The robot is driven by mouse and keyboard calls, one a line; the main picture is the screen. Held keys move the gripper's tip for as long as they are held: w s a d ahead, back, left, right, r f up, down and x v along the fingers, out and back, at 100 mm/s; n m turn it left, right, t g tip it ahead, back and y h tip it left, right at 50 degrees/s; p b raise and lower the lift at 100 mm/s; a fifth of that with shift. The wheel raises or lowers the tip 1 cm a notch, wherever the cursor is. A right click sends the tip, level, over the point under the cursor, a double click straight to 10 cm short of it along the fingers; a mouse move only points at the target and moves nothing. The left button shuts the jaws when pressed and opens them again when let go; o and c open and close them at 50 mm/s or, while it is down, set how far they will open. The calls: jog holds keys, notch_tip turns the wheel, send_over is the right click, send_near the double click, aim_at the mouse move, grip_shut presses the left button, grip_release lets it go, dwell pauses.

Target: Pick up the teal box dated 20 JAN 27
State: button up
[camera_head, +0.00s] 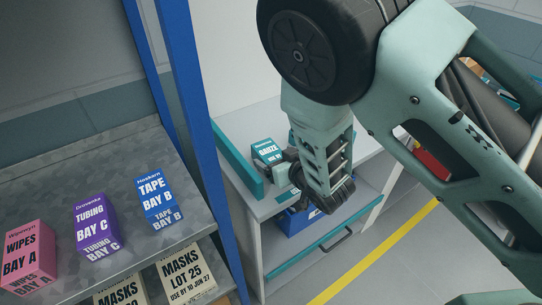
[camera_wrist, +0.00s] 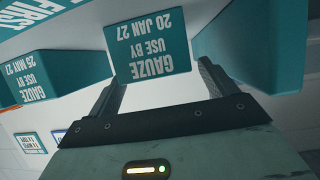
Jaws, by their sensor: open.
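In the wrist view the teal box dated 20 JAN 27 (camera_wrist: 152,48) appears upside down, its label reading GAUZE USE BY 20 JAN 27. My gripper (camera_wrist: 160,78) is open, one finger on each side of this box's lower part in the picture. I cannot tell whether the fingers touch it. A second teal gauze box, dated 25 MAY 27 (camera_wrist: 55,75), stands to its left. In the head view a teal gauze box (camera_head: 267,151) shows on the white unit, beside my gripper (camera_head: 288,173); its date is not readable there, and my arm hides part of the unit.
A teal panel (camera_wrist: 250,40) stands close to the right finger. The white unit has a teal edge board (camera_head: 238,160) and a blue bin (camera_head: 296,221) below. A blue post (camera_head: 195,110) and a grey shelf with tape (camera_head: 158,198), tubing (camera_head: 97,226) and wipes (camera_head: 29,256) boxes are left.

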jog(key=shift+p+x, duration=0.35)
jog(key=shift+x, duration=1.1)
jog(key=c, duration=1.2)
